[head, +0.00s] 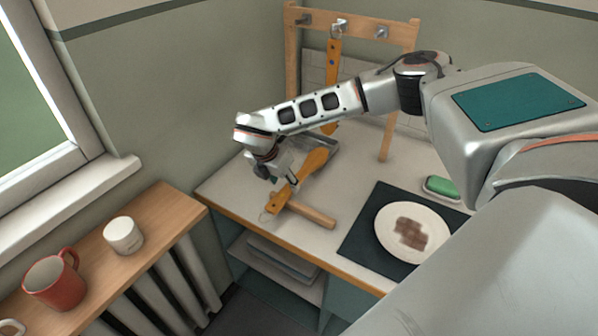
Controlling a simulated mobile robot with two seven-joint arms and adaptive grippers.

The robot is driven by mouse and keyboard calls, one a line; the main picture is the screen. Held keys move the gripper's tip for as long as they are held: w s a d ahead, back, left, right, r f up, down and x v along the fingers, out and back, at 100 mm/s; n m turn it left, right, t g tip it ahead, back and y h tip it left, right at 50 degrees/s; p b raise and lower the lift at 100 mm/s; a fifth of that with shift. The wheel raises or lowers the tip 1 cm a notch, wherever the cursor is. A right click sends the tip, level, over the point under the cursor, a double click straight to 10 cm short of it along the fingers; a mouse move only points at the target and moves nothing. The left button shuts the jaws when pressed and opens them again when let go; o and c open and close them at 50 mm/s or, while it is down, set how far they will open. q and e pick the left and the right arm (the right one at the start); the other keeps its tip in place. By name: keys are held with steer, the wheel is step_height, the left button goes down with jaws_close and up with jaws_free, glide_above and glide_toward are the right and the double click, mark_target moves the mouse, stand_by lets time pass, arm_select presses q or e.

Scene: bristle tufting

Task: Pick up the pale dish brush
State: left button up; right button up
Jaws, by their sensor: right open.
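My right gripper (280,178) is open, pointing down just above the counter at its left end. An orange-brown wooden brush or paddle-like tool (314,163) with a ring at its handle end lies right beside and partly behind the fingers. A paler, short wooden piece (314,214) lies just in front of its handle, near the counter's front edge. It may be the pale dish brush, but I see no bristles and cannot tell. Whether the fingers touch anything is unclear. My left gripper is not in view.
Another orange-brown tool (333,62) hangs from a hooked wooden rack (398,32). A grey metal tray (326,146) lies behind. A white plate (386,238) with brown food stands on a dark mat (353,243); a green sponge (441,187) is beyond.

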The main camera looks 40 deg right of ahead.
mark_target(288, 189)
steer(key=shift+x, duration=0.8)
steer(key=shift+p+x, duration=0.5)
steer(key=shift+x, duration=1.8)
steer(key=shift+d, duration=0.1)
steer(key=shift+r, duration=0.1)
jaws_close()
